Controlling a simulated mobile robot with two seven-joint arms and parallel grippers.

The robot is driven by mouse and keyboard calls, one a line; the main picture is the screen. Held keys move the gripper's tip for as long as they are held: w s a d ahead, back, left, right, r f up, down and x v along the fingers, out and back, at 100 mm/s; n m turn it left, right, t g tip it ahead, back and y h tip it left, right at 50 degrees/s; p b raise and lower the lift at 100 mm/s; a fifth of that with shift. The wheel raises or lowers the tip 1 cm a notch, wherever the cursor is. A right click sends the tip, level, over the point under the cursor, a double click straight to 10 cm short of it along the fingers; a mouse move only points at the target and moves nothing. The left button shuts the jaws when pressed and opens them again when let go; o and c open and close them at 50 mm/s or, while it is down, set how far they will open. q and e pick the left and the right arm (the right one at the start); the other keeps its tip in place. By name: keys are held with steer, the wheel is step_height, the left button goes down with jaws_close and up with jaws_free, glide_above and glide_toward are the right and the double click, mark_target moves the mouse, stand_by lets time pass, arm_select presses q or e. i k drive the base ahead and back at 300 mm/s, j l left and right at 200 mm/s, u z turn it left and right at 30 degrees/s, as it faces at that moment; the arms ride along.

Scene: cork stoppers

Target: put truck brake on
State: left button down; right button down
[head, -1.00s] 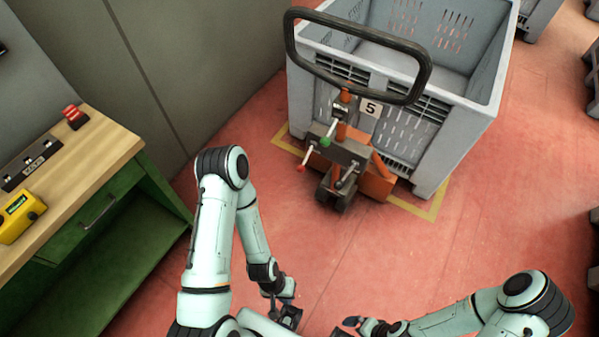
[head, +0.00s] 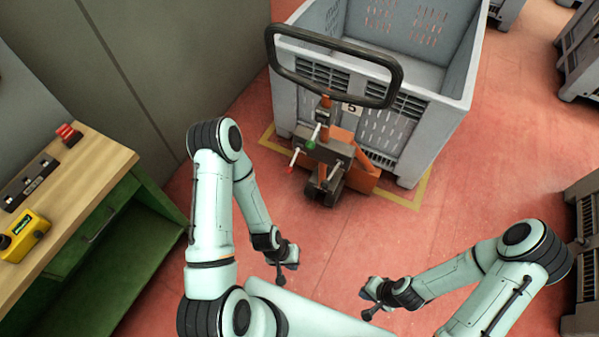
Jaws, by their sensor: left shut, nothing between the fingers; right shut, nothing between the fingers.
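The truck is an orange pallet truck (head: 362,178) with a black loop handle (head: 398,75), in front of a grey crate. Its dark control block (head: 330,150) carries a lever with a green knob (head: 311,144) and a lever with a red tip (head: 291,169). I cannot tell which lever is the brake. Dark wheels (head: 322,192) stand on the floor below. My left gripper (head: 282,279) is shut and empty, below and left of the truck. My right gripper (head: 367,315) is shut and empty, lower right, well apart from the truck.
The grey crate (head: 440,120) stands inside a yellow floor marking (head: 412,203). A green workbench with a wooden top (head: 85,165) is at the left, bearing a yellow box (head: 25,236). More crates (head: 582,240) line the right edge. Red floor (head: 480,190) is clear between.

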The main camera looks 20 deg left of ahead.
mark_target(290, 170)
steer(key=i+l, duration=0.5)
steer(key=l, duration=0.15)
steer(key=u, duration=2.7)
steer(key=i+l, duration=0.15)
steer(key=l, duration=0.2)
steer(key=i+l, duration=0.15)
steer(key=l, duration=0.15)
